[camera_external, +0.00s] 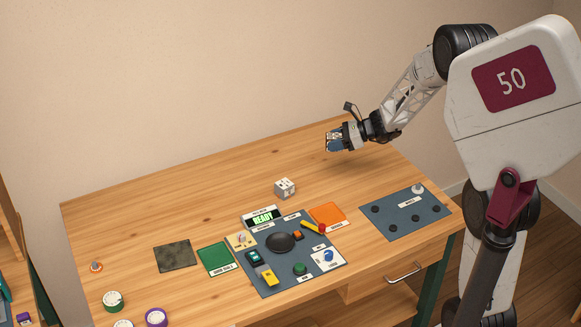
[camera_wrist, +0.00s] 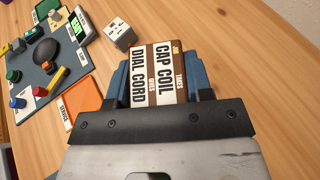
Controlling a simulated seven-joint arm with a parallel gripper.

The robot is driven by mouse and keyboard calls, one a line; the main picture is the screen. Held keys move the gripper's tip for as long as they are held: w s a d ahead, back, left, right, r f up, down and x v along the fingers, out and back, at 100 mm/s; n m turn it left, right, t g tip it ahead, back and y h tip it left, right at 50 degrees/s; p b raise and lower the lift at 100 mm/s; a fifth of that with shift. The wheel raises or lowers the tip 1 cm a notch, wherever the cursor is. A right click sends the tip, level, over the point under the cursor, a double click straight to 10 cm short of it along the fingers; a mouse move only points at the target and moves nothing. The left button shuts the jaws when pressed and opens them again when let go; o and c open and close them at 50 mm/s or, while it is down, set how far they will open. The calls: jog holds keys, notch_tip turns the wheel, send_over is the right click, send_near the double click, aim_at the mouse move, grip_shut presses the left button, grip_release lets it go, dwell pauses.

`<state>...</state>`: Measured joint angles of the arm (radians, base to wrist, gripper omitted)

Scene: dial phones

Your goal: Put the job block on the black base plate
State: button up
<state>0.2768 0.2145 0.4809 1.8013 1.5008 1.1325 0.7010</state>
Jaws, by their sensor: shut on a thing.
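My gripper (camera_external: 334,142) is raised above the back right of the table and shut on a labelled block. In the wrist view this block (camera_wrist: 158,72) sits between blue fingers; it has white and brown stripes reading "CAP COIL", "TAKES", "DIAL CORD" and "GIVES". A black round piece (camera_external: 280,242) sits on the grey-blue board. Which one is meant, I cannot tell for certain.
A white cube with dark marks (camera_external: 285,188) stands near mid-table. Another grey-blue board (camera_external: 390,226) lies right. The table's back left is clear.

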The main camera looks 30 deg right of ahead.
jog(key=shift+n+g+y, duration=0.4)
jog(key=shift+n+g, duration=0.4)
jog(key=shift+g, duration=0.1)
jog(key=s+a, duration=0.1)
jog(key=a, duration=0.9)
jog(key=s+a, duration=0.1)
jog(key=a, duration=0.5)
jog(key=shift+s+a, duration=0.1)
jog(key=shift+s, duration=0.2)
jog(key=s+a+n+g, duration=0.1)
jog(key=s+a+g, duration=0.1)
jog(key=s+a, duration=0.75)
jog(key=s+a+n+g, duration=0.15)
jog(key=s+a, duration=0.35)
jog(key=a, duration=0.9)
jog(key=s+a+n+g, duration=0.1)
jog(key=s+a+n, duration=0.1)
jog(key=s+a, duration=0.7)
jog(key=shift+m+y, duration=0.25)
jog(key=shift+y, duration=0.15)
jog(key=f, duration=0.1)
jog(key=w+a+f, duration=0.1)
jog(key=f, duration=0.1)
jog(key=w+a+f, duration=0.1)
jog(key=f, duration=0.1)
jog(key=shift+w+a+f, duration=0.1)
jog(key=shift+w+a, duration=0.05)
jog(key=shift+w, duration=0.05)
send_over(174, 255)
jog(key=shift+f, duration=0.75)
